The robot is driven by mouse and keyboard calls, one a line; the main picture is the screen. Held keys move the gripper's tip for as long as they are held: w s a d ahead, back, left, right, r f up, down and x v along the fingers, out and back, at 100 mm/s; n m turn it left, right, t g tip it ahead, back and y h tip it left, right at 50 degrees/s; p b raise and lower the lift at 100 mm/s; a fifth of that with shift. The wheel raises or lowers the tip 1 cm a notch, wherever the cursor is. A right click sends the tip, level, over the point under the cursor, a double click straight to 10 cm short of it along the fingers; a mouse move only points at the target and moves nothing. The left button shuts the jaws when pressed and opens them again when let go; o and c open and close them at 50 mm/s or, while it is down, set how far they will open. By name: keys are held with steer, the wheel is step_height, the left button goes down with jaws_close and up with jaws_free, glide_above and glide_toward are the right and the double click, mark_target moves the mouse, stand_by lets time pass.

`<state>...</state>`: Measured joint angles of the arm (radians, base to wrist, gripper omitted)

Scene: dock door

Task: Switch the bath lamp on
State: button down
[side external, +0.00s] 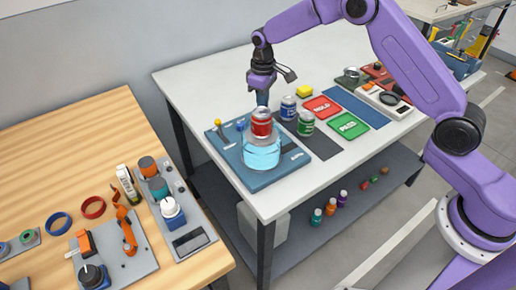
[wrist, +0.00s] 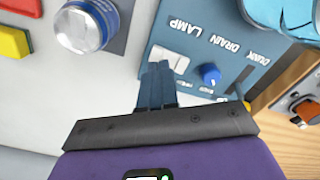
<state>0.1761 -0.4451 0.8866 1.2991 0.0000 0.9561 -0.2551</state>
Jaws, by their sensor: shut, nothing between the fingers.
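The bath station is a blue panel (side external: 271,181) with a clear round bath (side external: 262,155) of light blue water. A red can (side external: 261,122) shows at the bath's top. In the wrist view, the panel (wrist: 199,43) carries the labels LAMP, DRAIN and DUNK. A white lamp switch (wrist: 175,63) sits by the LAMP label, with a blue knob (wrist: 210,75) beside it. My gripper (wrist: 158,66) is shut and empty, its fingertips overlapping the switch's edge in that view. I cannot tell whether they touch it. In the side view my gripper (side external: 262,103) points down behind the can. Whether the lamp is lit is unclear.
A blue can (side external: 288,108) and a green can (side external: 306,124) stand right of the panel on a dark strip. A yellow-knobbed lever (side external: 218,123) rises at the panel's left.

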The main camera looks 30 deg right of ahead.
steer(key=shift+r, duration=2.25)
steer(key=s+a+r+n, duration=0.2)
steer(key=s+r, duration=0.2)
steer(key=s, duration=0.7)
steer(key=s+a+r+n, duration=0.15)
steer(key=s+r, duration=0.25)
steer(key=s, duration=0.6)
steer(key=s+d+n, duration=0.1)
steer(key=s+d, duration=0.3)
steer(key=s, duration=0.7)
steer(key=s+d+n, duration=0.2)
steer(key=s+d, duration=0.2)
steer(key=s, duration=0.7)
steer(key=shift+d+f, duration=0.25)
steer(key=shift+f, duration=0.05)
